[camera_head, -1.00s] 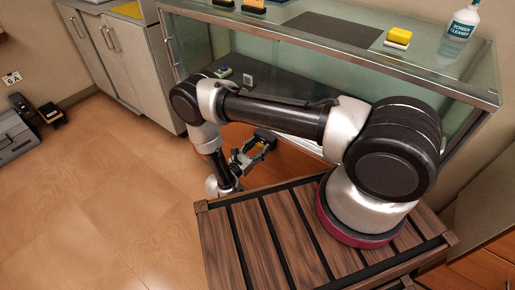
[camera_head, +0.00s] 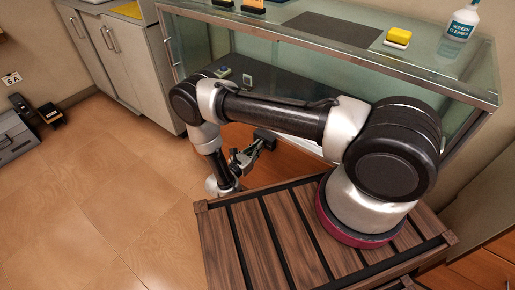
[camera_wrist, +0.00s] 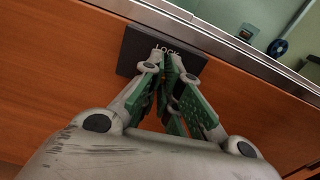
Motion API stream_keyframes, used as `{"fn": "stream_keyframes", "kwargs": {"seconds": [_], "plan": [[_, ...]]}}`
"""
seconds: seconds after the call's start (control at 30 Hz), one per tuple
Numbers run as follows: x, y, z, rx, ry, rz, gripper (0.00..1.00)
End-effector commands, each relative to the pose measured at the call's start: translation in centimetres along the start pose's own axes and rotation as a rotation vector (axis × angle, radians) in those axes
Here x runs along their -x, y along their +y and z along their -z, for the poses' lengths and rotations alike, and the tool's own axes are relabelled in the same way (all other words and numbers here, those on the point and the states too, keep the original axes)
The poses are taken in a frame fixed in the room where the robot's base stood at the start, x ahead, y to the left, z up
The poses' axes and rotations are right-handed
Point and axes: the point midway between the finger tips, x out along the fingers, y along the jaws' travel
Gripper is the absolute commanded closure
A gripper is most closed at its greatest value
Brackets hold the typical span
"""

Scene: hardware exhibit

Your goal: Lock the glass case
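The glass case (camera_head: 300,75) has a glass top and front above a reddish wooden base panel, which fills much of the wrist view (camera_wrist: 60,60). A dark block marked "LOCK" (camera_wrist: 138,52) sits on that panel just under the metal rail; it also shows in the head view (camera_head: 265,136). My gripper (camera_wrist: 172,68) is in front of the block, its green-sided fingers drawn together at the tips and covering part of the lettering. Whether the tips touch the block I cannot tell. In the head view my gripper (camera_head: 247,158) is small, beside the block, with nothing seen in it.
A yellow sponge (camera_head: 398,37) and a screen cleaner bottle (camera_head: 460,28) stand on the glass top, with a dark mat (camera_head: 333,29) beside them. Grey cabinets (camera_head: 125,60) stand at left. A grey case (camera_head: 14,137) lies far left.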

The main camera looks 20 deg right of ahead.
Motion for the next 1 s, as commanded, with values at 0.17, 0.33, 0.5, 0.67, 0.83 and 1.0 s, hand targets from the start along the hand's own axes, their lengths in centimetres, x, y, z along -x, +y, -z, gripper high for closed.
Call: {"fn": "stream_keyframes", "kwargs": {"seconds": [0.17, 0.33, 0.5, 0.67, 0.83, 1.0], "plan": [[0.11, 0.11, 0.07, 0.125, 0.002, -0.005, 1.0], [0.13, 0.12, 0.08, 0.282, 0.002, -0.005, 1.0], [0.14, 0.12, 0.09, 0.445, 0.001, -0.006, 1.0], [0.12, 0.09, 0.08, 0.597, 0.001, -0.005, 1.0], [0.1, 0.07, 0.06, 0.759, 0.0, -0.004, 1.0], [0.09, 0.05, 0.05, 0.921, 0.0, -0.003, 1.0]]}}
